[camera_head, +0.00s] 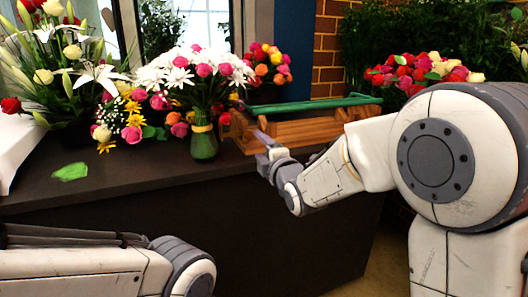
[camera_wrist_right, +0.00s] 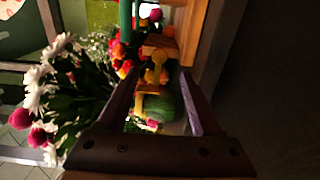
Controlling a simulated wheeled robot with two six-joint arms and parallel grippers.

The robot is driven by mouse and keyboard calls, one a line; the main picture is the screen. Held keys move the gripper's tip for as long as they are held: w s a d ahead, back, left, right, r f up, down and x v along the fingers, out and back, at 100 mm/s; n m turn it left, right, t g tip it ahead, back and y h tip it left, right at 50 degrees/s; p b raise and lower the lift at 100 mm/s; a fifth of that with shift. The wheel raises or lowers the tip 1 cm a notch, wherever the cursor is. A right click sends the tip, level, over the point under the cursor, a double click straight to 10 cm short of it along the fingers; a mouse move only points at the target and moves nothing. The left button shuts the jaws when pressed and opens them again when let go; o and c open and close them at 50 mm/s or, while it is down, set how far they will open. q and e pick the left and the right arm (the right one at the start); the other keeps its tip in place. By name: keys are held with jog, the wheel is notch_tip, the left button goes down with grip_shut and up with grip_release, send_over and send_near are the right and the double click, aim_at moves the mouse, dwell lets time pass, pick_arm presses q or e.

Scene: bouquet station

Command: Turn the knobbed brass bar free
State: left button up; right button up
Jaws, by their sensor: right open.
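In the right wrist view a yellow brass-coloured piece with a rounded knob (camera_wrist_right: 154,74) shows ahead, between the lines of my fingers. It looks like the knobbed brass bar; its full shape and how it is fixed are hard to make out. My right gripper (camera_head: 265,143) is open, in front of the left end of a wooden crate (camera_head: 290,132) with a green rail (camera_head: 310,105). In the wrist view the two fingers stand apart on either side of the brass piece, and I see no grip on it. My left gripper is outside the view.
A green vase (camera_head: 204,145) with a brass-coloured band holds white and pink flowers just left of my right gripper. More bouquets stand behind and to the left. A green leaf (camera_head: 70,171) lies on the dark counter (camera_head: 120,178), whose front left is mostly clear.

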jog(key=shift+v, duration=1.2)
jog(key=s+a+f+m+g+h, duration=0.1)
jog(key=s+a+f+m+g, duration=0.3)
jog(key=s+f, duration=0.4)
jog(key=s+a+f+m+g, duration=0.1)
jog(key=s+f+m+g, duration=0.4)
jog(key=s, duration=0.5)
jog(key=s+d+f+m+g+h, duration=0.2)
jog(key=s+f+m+g, duration=0.15)
jog(key=s, duration=0.65)
jog(key=s+d+f+m+g+h, duration=0.1)
jog(key=s+d+f+m+g, duration=0.1)
jog(key=s+g, duration=0.5)
notch_tip(320, 180, up, 27)
jog(key=s+t+p, duration=0.2)
jog(key=p, duration=2.5)
jog(key=shift+s+d+f, duration=0.2)
jog(key=shift+s, duration=0.1)
